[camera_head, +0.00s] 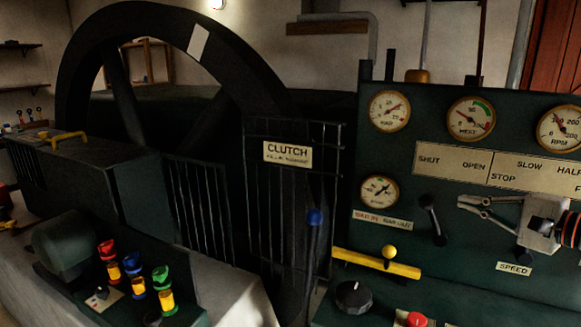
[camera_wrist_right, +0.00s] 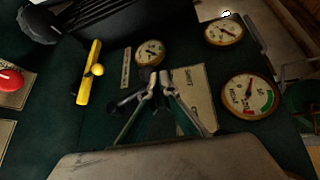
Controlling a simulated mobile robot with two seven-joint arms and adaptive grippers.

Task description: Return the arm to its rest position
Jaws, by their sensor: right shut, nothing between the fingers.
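My right gripper (camera_head: 464,204) comes in from the right edge of the head view, in front of the dark green control panel (camera_head: 395,150). Its fingers point left and are shut with nothing between them. The fingertips are to the right of a short black lever (camera_head: 432,220) on the panel. In the right wrist view the gripper (camera_wrist_right: 160,77) has its fingertips over the panel, near a small gauge (camera_wrist_right: 150,53). The gripper covers part of the panel near the "SPEED" label (camera_head: 514,267). My left gripper is not in view.
A yellow bar with a ball knob (camera_head: 376,263), a black knob (camera_head: 354,297) and a red button (camera_head: 417,320) are low on the panel. A large flywheel (camera_head: 85,50) is behind railings.

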